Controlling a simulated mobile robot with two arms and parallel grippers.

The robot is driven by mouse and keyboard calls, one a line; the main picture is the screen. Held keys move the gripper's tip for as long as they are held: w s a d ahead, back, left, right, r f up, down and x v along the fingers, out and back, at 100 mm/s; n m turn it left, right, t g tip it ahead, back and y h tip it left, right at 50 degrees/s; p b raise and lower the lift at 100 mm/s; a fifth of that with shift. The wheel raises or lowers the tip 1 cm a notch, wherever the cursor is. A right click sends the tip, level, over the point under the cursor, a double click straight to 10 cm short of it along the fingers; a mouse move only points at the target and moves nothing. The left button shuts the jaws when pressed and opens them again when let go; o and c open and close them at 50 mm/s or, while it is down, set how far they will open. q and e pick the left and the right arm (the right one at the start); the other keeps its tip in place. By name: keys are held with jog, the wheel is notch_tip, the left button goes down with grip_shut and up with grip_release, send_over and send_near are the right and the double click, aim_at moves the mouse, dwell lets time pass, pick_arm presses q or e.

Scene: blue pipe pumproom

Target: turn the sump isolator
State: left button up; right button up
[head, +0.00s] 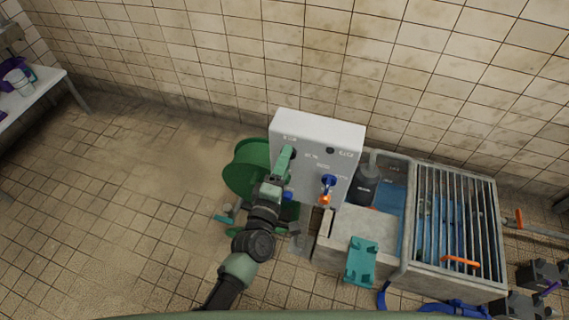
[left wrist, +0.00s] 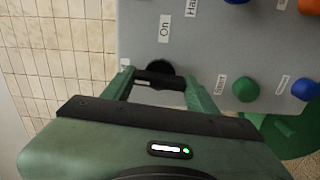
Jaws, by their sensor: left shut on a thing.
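A pale grey control panel (head: 318,128) stands in the middle of the head view. A black rotary knob (left wrist: 158,69) on it, by a label reading "On", shows in the left wrist view. I take it for the sump isolator, though no label with that name is readable. My left gripper (head: 288,156) is at the panel's upper left; in the left wrist view its two green fingers (left wrist: 163,88) are shut on the knob, one on each side. The gripper hides part of the knob, and its pointer is not clear. My right gripper is not in view.
The panel also carries a green knob (left wrist: 245,88), a blue knob (left wrist: 305,88) and a blue handle (head: 328,180). A green reel (head: 243,170) stands behind on the left. A grated basin (head: 455,215) is at right. The floor at left is clear.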

pick_arm(q)
jog(key=shift+n, duration=0.5)
jog(key=o, duration=1.4)
jog(key=shift+c, duration=0.2)
jog(key=shift+s, duration=0.1)
jog(key=b+v, duration=0.1)
jog(key=v, duration=0.6)
jog(key=shift+s+a, duration=0.15)
jog(key=shift+s, duration=0.15)
